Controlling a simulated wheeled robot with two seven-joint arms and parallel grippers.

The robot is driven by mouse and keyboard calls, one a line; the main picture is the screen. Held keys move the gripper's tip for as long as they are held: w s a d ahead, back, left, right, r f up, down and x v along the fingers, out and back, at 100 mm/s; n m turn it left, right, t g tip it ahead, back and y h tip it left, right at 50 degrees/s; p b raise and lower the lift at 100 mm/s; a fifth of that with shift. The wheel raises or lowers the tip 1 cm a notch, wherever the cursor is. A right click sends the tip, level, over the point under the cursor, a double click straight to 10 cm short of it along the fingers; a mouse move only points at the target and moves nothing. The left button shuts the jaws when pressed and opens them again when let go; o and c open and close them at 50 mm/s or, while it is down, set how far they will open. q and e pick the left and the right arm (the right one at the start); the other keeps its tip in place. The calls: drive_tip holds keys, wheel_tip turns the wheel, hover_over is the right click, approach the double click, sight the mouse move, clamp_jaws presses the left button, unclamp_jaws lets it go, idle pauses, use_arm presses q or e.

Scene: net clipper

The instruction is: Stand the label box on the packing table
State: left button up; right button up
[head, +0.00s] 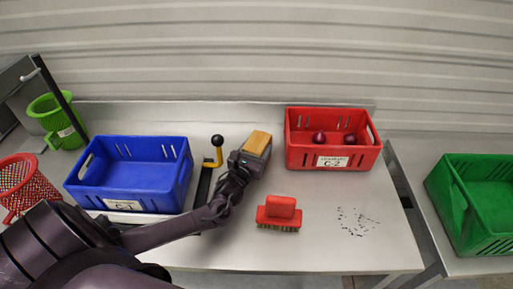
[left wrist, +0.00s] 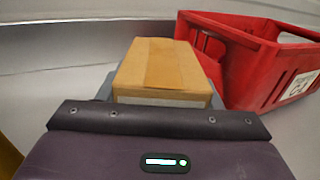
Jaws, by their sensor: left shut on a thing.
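The label box, a small tan carton (head: 258,141), is at the end of my left arm in the head view, near the back middle of the packing table (head: 330,225). It also shows in the left wrist view (left wrist: 163,70), right beyond the gripper body. My left gripper (head: 246,160) is shut on the carton. The fingertips are mostly hidden, and I cannot tell whether the carton's underside touches the table. My right gripper is not in view.
A blue crate (head: 75,189) stands left of my arm, beside a yellow-black clamp lever (head: 214,160). A red crate (head: 304,155) with dark red onions stands right of the carton. A red brush (head: 280,209) and dark crumbs (head: 355,222) lie in front. A green crate (head: 455,213) stands far right.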

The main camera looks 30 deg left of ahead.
use_arm(q)
drive_tip(key=o, duration=0.7)
drive_tip(key=shift+f, duration=0.1)
drive_tip(key=o, duration=0.5)
drive_tip(key=shift+s+r, duration=0.15)
drive_tip(key=shift+r, duration=0.05)
drive_tip(key=s+p, duration=0.2)
drive_tip(key=s, duration=0.1)
drive_tip(key=s+d+p, duration=0.1)
drive_tip(key=s+p, duration=0.1)
drive_tip(key=s, duration=0.2)
drive_tip(key=s+p, duration=0.2)
drive_tip(key=s, duration=0.1)
drive_tip(key=shift+s+d+r, duration=0.1)
drive_tip(key=shift+s+d, duration=0.15)
drive_tip(key=shift+d, duration=0.1)
drive_tip(key=shift+s+d+p, duration=0.1)
drive_tip(key=shift+s+p, duration=0.3)
drive_tip(key=shift+s, duration=0.2)
